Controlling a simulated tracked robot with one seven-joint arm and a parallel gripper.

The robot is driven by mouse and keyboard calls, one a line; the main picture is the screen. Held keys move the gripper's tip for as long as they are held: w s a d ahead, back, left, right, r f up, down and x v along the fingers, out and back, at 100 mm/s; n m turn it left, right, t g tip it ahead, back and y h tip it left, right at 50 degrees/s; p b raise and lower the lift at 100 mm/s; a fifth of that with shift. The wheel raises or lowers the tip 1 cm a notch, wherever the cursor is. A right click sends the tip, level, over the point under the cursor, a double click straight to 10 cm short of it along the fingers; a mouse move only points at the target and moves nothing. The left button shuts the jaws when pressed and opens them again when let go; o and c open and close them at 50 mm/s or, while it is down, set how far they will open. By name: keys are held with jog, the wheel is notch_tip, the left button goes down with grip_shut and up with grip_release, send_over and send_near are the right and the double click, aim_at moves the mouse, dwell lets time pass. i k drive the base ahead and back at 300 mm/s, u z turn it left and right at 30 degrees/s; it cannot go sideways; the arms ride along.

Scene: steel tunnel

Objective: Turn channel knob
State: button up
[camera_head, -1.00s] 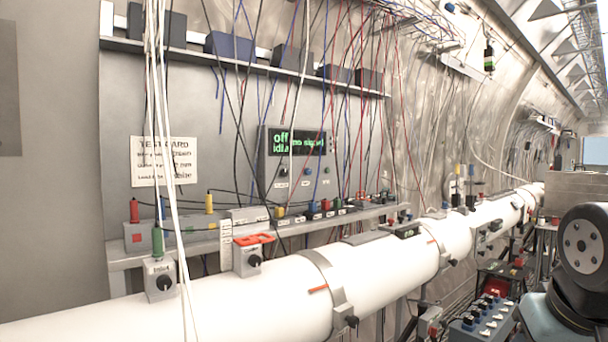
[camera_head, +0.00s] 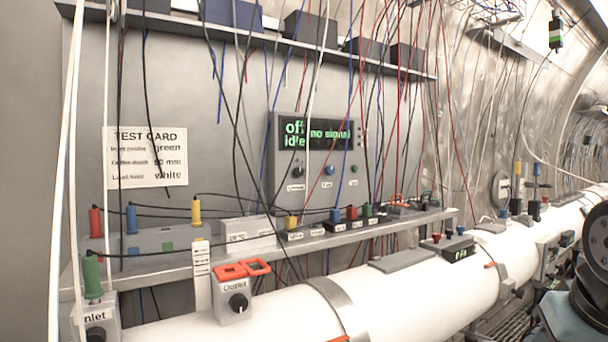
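A grey panel box (camera_head: 281,150) is fixed to the back wall near the middle of the view. Its dark display (camera_head: 318,133) shows green text that reads "off", "idle" and "no signal". Below the display, at the left, is a small dark knob (camera_head: 297,172) with a white label under it, too small to read surely. A blue button (camera_head: 329,170) and a green button (camera_head: 354,169) are to its right. Hanging cables cross in front of the panel. My gripper is not in view; only a dark part of my arm shows at the right edge.
A shelf with coloured plugs (camera_head: 335,215) and small boxes runs below the panel. In front is a thick white pipe (camera_head: 400,293) with an "Outlet" knob box (camera_head: 236,300) and an "Inlet" box (camera_head: 95,316). A test card (camera_head: 150,157) hangs at the left. Loose cables hang from the upper shelf (camera_head: 260,42).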

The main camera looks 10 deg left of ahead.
aim_at(298, 171)
jog(key=u, duration=0.9)
jog(key=k, duration=0.9)
jog(key=u, duration=0.05)
jog(key=i, duration=0.9)
jog(key=z, duration=0.05)
